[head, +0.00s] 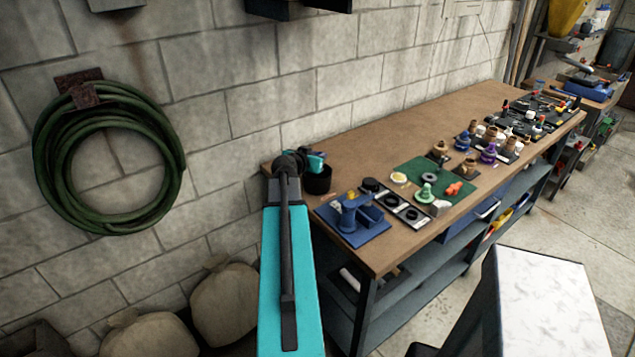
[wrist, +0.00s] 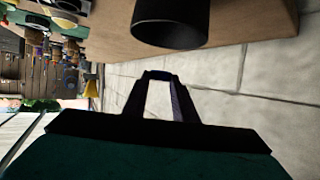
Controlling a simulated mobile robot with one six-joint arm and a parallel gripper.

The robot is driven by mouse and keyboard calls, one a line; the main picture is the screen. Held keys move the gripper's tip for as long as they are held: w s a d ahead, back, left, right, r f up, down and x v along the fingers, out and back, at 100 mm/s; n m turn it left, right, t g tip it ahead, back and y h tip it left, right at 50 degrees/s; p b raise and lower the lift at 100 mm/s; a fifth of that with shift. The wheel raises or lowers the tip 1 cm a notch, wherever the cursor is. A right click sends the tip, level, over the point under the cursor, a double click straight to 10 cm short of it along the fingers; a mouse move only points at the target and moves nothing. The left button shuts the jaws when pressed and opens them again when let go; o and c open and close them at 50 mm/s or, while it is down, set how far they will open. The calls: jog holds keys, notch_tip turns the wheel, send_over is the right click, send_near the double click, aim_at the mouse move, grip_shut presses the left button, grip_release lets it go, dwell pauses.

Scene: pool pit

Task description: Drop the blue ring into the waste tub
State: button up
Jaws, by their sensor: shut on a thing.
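The waste tub (head: 317,182) is a black open cylinder at the near left end of the bench, against the wall. It also shows at the top of the wrist view (wrist: 170,30), where its inside cannot be seen. My gripper (head: 318,157) is at the tub in the head view, partly hidden by my own arm. In the wrist view my gripper (wrist: 157,76) has its fingertips brought together on a small dark bluish thing, which I take for the blue ring (wrist: 157,74). Its shape is hard to make out. In the wrist view the tips are apart from the tub.
The wooden bench (head: 350,150) runs along the block wall. A blue holder (head: 357,222), a black tray with rings (head: 408,211) and a green mat (head: 404,170) with small parts stand right of the tub. A green hose (head: 60,190) hangs at left.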

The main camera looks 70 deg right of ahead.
jog(key=shift+f+b, duration=0.3)
jog(key=shift+f, duration=1.95)
jog(key=o, duration=1.1)
jog(key=shift+a, duration=0.15)
